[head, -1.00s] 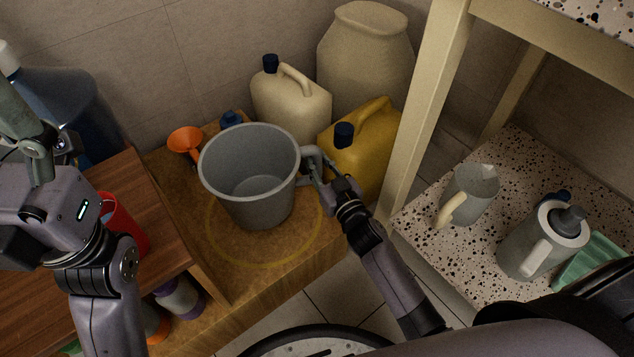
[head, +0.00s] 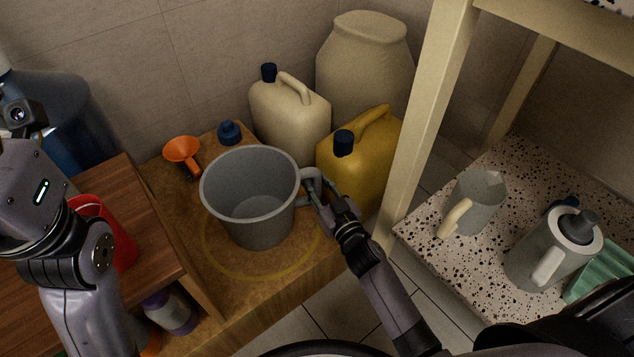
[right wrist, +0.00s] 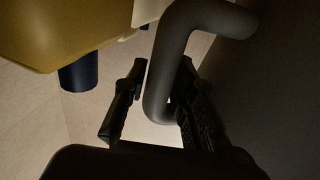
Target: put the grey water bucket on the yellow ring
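The grey water bucket (head: 250,203) is upright over the yellow ring (head: 222,266), with its base inside the ring's outline in the head view. I cannot tell whether the base touches the surface. My right gripper (head: 318,190) has its fingers around the bucket's handle at the right side. In the right wrist view the handle (right wrist: 165,75) runs between the two fingers of this gripper (right wrist: 155,105). The bucket hides the far part of the ring. My left arm stands at the left edge of the head view; its fingertips do not show.
A yellow canister (head: 360,160), a cream canister (head: 290,118) and a large beige container (head: 365,65) stand behind. An orange funnel (head: 182,151) and blue cap (head: 229,132) lie behind the bucket. A wooden shelf (head: 165,235) with a red cup (head: 115,230) is left; a table leg (head: 425,110) is right.

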